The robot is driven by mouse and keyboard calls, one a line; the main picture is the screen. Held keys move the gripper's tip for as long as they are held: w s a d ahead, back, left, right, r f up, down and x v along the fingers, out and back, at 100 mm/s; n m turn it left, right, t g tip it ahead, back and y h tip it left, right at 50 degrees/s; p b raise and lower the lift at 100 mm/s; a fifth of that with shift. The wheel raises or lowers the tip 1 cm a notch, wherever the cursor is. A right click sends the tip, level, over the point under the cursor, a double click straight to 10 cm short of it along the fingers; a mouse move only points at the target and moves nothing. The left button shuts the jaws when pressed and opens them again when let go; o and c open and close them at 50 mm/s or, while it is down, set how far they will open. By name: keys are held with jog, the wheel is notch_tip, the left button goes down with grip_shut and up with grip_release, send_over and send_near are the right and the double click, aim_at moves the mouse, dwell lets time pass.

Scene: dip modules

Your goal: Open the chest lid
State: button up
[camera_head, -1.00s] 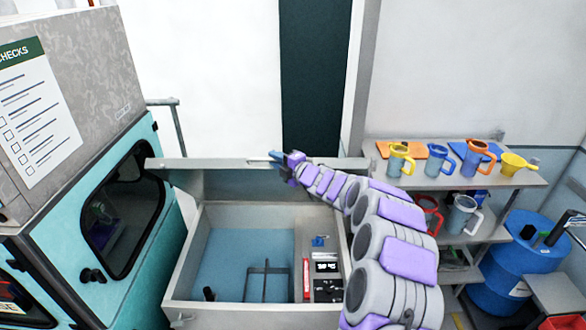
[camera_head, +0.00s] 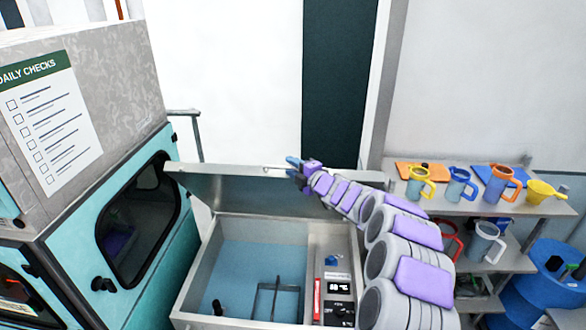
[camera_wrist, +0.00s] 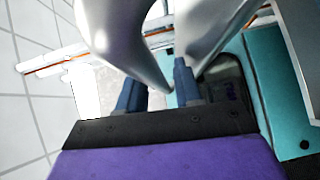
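The chest (camera_head: 205,275) is a pale grey metal box, open at the top, with a blue interior. Its lid (camera_head: 235,188) stands raised along the back, inner face toward me. My gripper (camera_head: 292,162) is at the lid's upper edge, right of its middle; whether it touches the lid is unclear. Curved grey metal shapes (camera_wrist: 120,45) lie just beyond and partly over the fingers. My arm hides the lid's right part.
A teal cabinet (camera_head: 75,240) with a dark window stands close at left. A shelf (camera_head: 550,207) with several coloured jugs and a blue drum (camera_head: 540,290) are at right. A wire frame (camera_head: 277,300) and a small control panel (camera_head: 338,300) are inside the chest.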

jog(key=shift+f, duration=0.15)
jog(key=b+v, duration=0.2)
jog(key=v, duration=1.5)
jog(key=shift+r+b, duration=0.25)
jog(key=shift+b, duration=0.15)
jog(key=shift+s+d, duration=0.1)
jog(key=shift+s, duration=0.05)
